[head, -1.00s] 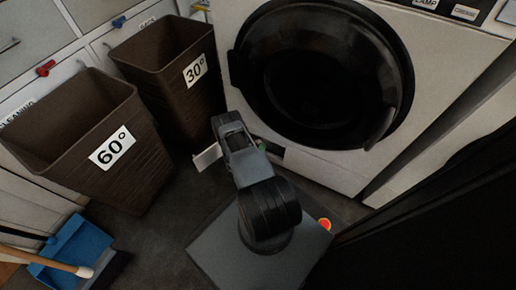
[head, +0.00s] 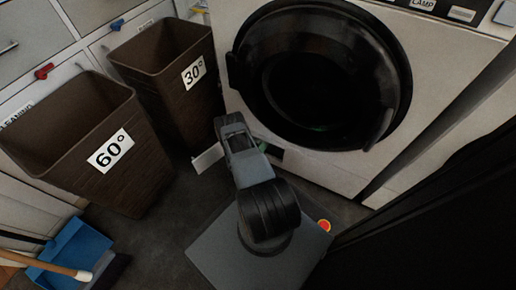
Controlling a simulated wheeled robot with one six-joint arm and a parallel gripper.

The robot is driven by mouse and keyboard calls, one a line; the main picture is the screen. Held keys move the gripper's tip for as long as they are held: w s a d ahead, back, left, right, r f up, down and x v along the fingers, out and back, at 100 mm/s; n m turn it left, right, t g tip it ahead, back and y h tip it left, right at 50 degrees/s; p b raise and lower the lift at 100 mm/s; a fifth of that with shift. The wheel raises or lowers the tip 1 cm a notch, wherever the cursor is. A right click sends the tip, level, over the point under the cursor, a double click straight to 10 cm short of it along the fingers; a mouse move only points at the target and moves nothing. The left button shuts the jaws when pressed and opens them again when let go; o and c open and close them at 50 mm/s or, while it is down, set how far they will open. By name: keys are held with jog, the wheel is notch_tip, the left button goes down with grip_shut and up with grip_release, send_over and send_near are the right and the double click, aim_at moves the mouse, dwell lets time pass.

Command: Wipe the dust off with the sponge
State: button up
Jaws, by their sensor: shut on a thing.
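My gripper (head: 236,148) is at the far end of my arm, low in front of the washing machine, and is mostly hidden by the arm. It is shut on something. A small green bit (head: 262,146) shows just right of it and seems to be part of the sponge; the rest is hidden. A flat pale piece (head: 207,158) sticks out on the left; I cannot tell what it is. No dust can be made out in this view.
The washing machine (head: 226,20) with its round dark door (head: 322,75) stands behind. Brown bins marked 60° (head: 150,165) and 30° (head: 205,95) stand left. A blue dustpan (head: 75,245) lies lower left. A dark panel (head: 430,230) closes off the right.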

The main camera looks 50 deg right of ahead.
aim_at(269, 145)
jog(key=shift+d, duration=0.25)
jog(key=shift+s+d+p, duration=0.25)
jog(key=shift+s, duration=0.7)
jog(key=shift+s+d+p, duration=0.2)
jog(key=shift+s+p, duration=0.05)
jog(key=shift+s, duration=0.7)
jog(key=shift+w+a+r+b, duration=0.15)
jog(key=shift+w+b, duration=0.35)
jog(key=shift+w, duration=1.7)
jog(key=shift+a+r+p, duration=0.1)
jog(key=shift+r+p, duration=0.25)
jog(key=shift+r, duration=0.1)
jog(key=shift+s+d+p, duration=0.2)
jog(key=shift+s+p, duration=0.05)
jog(key=shift+s, duration=0.55)
jog(key=shift+s+d+p, duration=0.15)
jog(key=shift+s+p, duration=0.05)
jog(key=shift+s, duration=0.6)
jog(key=shift+s+f, duration=0.15)
jog(key=shift+s, duration=0.5)
jog(key=shift+w+a+b, duration=0.2)
jog(key=shift+w+a, duration=0.05)
jog(key=shift+w, duration=0.4)
jog(key=shift+w+a+b, duration=0.25)
jog(key=shift+w, duration=0.45)
jog(key=shift+w+a+b, duration=0.2)
jog(key=shift+w+a, duration=0.05)
jog(key=shift+w, duration=0.4)
